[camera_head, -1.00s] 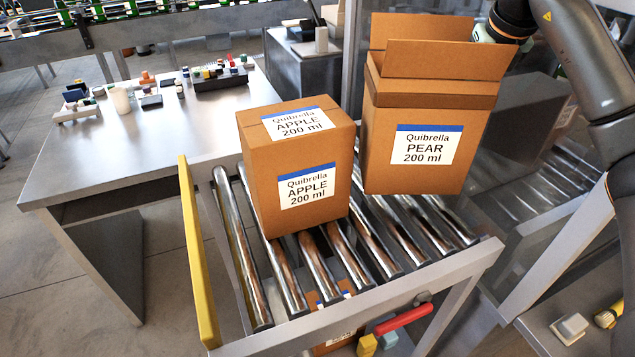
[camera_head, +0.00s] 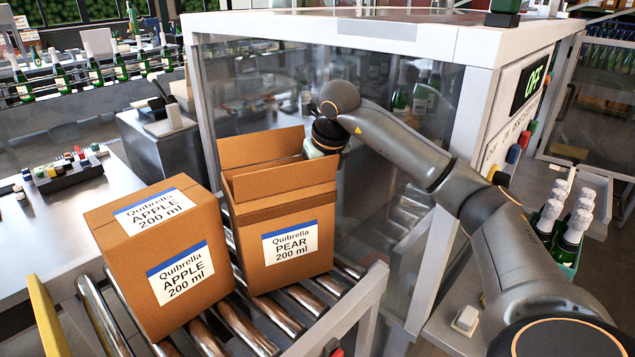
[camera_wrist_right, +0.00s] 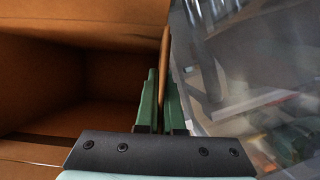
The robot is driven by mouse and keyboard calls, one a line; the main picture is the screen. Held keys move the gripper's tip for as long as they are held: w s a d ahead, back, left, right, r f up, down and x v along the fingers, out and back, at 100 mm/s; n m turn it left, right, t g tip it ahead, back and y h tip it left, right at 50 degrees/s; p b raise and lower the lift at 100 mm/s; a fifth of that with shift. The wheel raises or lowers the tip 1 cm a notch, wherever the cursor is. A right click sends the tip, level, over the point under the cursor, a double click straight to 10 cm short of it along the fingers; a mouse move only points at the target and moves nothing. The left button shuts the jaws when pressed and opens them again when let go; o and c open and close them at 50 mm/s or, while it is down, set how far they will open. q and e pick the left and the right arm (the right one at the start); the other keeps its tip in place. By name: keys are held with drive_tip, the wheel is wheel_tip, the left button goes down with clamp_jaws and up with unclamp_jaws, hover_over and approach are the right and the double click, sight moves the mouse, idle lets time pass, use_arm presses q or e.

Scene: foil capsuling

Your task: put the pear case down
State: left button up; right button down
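The pear case (camera_head: 262,240) is an open-topped brown carton with flaps up and a white and blue "Quibrella PEAR 200 ml" label. It stands upright over the roller conveyor (camera_head: 237,322), close beside the apple case (camera_head: 150,262). Whether its base fully rests on the rollers is hard to tell. My right gripper (camera_head: 318,150) is at its upper right edge. In the right wrist view, the green fingers (camera_wrist_right: 161,105) are on either side of the cardboard wall (camera_wrist_right: 166,62), closed on it. The visible inside of the carton looks empty. My left gripper is out of view.
A glass-walled machine (camera_head: 400,100) with an "OFF" display stands right behind the conveyor. A steel table (camera_head: 30,235) with small items is at left. A yellow rail (camera_head: 47,318) edges the conveyor. Bottles in a crate (camera_head: 565,262) stand at right.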

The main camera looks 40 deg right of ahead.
drive_tip(key=shift+f, duration=0.15)
drive_tip(key=c, duration=1)
unclamp_jaws()
drive_tip(key=shift+c, duration=0.2)
drive_tip(key=v, duration=1.2)
